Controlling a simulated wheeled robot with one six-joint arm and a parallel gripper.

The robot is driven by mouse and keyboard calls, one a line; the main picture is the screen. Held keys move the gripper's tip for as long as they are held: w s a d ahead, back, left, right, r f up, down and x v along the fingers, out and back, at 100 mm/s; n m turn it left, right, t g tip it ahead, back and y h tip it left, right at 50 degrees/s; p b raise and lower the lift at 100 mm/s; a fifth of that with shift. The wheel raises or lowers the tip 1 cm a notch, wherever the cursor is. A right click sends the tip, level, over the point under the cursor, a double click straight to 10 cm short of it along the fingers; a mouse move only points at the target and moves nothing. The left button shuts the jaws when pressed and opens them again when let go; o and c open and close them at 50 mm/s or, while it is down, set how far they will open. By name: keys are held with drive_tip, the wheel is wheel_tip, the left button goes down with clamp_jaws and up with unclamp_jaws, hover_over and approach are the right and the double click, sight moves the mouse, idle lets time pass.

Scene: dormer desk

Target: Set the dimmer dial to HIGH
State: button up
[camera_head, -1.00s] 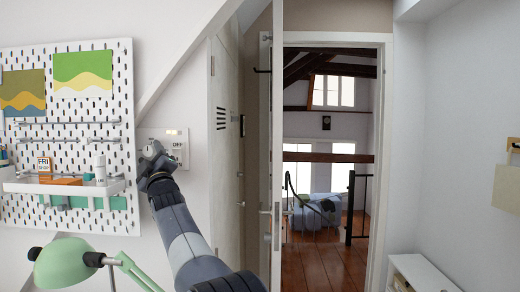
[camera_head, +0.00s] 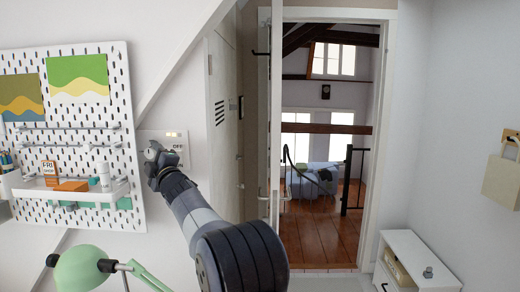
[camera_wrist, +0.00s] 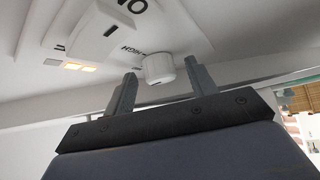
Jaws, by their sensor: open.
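In the wrist view the plate (camera_wrist: 85,35) carries black lettering, including what reads as "HIGH", and lit amber lights. A white round dial (camera_wrist: 159,67) with a short dark mark stands out from it. My gripper (camera_wrist: 161,90) is open, its fingers to either side of the dial in the picture. Contact cannot be made out.
A pegboard (camera_head: 95,133) with a shelf of small items hangs at left. A green desk lamp (camera_head: 85,270) stands below it. A door (camera_head: 276,130) stands open right of my arm. A low white cabinet (camera_head: 425,265) is at lower right.

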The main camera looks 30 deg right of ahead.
drive_tip(key=shift+r+n+g+p, duration=0.3)
drive_tip(key=shift+n+g+p, duration=0.35)
drive_tip(key=shift+p, duration=1.95)
drive_tip(key=shift+r+n+g+p, duration=0.25)
drive_tip(key=shift+n+g+p, duration=0.4)
drive_tip(key=shift+p, duration=1.9)
